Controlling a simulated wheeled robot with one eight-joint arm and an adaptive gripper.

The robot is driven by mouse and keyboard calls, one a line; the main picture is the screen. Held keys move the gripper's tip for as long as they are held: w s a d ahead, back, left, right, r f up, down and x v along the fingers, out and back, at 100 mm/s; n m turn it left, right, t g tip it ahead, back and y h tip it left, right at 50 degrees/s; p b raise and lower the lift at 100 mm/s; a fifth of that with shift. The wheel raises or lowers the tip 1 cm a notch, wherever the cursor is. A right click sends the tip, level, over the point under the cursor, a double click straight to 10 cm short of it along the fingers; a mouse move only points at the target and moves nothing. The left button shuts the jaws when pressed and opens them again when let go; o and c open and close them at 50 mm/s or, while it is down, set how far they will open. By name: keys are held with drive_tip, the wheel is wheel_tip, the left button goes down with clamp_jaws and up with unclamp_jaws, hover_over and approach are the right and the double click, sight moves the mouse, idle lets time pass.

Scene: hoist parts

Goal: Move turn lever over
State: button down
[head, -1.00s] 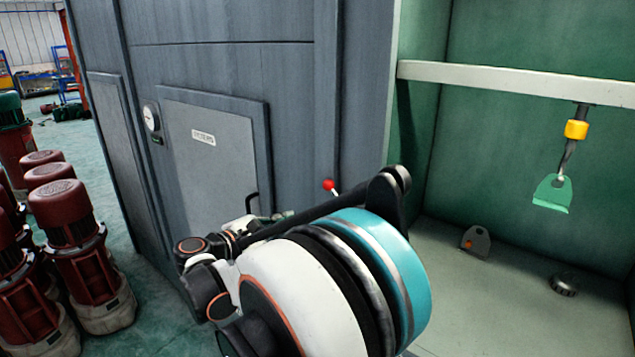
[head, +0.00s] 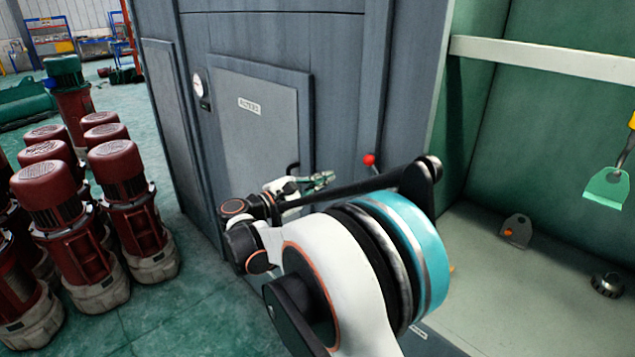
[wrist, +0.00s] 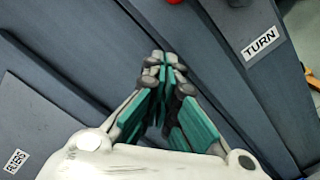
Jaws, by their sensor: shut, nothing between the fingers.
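The turn lever (head: 369,160) has a red ball knob on a thin light rod and stands out from the grey cabinet front in the head view. Its lower part is hidden behind my arm. In the wrist view a bit of red, likely the knob (wrist: 172,2), shows at the top edge, and a white "TURN" label (wrist: 259,43) is at the upper right. My gripper (head: 331,177) has green finger pads and is shut and empty. It is to the left of the lever and a little lower in the head view. Its closed fingertips (wrist: 165,58) also show in the wrist view.
The grey cabinet (head: 340,60) has a "FILTERS" door (head: 255,135) and a gauge (head: 198,84). Several red motors (head: 120,170) stand at left.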

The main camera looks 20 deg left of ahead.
sight(361, 160)
drive_tip(key=w+d, duration=0.1)
drive_tip(key=w+d+r, duration=0.1)
drive_tip(key=w+d, duration=0.1)
drive_tip(key=w+d+r, duration=0.1)
drive_tip(key=d, duration=0.1)
drive_tip(key=shift+w+b, duration=0.35)
drive_tip(key=shift+d+r, duration=0.2)
drive_tip(key=shift+d, duration=0.2)
drive_tip(key=shift+r, duration=0.15)
drive_tip(key=shift+s+d+r+m, duration=0.15)
drive_tip(key=shift+r+m, duration=0.1)
drive_tip(key=shift+m, duration=0.15)
